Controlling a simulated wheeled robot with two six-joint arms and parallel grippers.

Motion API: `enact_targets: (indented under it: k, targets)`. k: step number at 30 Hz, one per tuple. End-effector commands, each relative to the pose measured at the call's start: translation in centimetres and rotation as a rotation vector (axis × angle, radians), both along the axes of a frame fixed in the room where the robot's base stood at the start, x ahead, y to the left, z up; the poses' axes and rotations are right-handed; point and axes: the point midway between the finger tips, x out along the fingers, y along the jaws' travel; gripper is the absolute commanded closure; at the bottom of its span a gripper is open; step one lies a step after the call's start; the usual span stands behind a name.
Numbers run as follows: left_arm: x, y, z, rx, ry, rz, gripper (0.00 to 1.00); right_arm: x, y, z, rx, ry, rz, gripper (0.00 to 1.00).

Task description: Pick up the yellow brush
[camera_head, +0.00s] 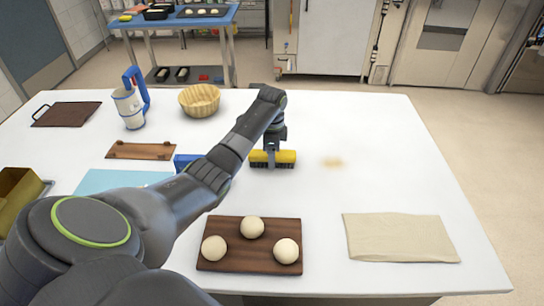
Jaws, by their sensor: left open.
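The yellow brush (287,157) lies on the white table near its middle, with dark bristles facing down. My left gripper (271,160) is directly above and around the brush's middle, pointing down, with its fingers open. I cannot tell whether the fingers touch the brush. The gripper hides part of the brush's middle. My right gripper is not in view.
A dark board (249,267) with three dough balls is at the front, and a beige cloth (400,238) is at the front right. A basket (199,100), a white-and-blue jug (129,108) and a wooden board (141,151) stand left. The table's right side is mostly clear.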

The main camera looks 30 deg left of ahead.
Motion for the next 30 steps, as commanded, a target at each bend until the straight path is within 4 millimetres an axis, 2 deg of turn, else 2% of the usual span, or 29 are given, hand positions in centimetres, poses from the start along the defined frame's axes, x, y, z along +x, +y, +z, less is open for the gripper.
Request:
enact_targets:
  k: [8, 18, 20, 26, 30]
  targets:
    - [0.0, 0.0, -0.5, 0.001, -0.001, -0.001, 0.35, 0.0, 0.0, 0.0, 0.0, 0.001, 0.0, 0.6]
    - [0.0, 0.0, -0.4, 0.001, -0.001, 0.0, 0.79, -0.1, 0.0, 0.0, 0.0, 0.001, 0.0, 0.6]
    - [0.0, 0.0, -0.4, 0.001, -0.001, 0.0, 0.85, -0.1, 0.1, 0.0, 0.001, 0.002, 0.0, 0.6]
    - [0.0, 0.0, -0.3, 0.001, -0.002, 0.0, 0.85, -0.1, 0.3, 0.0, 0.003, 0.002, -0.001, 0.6]
    - [0.1, 0.0, 0.8, 0.002, -0.005, 0.0, 0.85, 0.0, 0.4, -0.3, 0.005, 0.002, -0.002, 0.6]
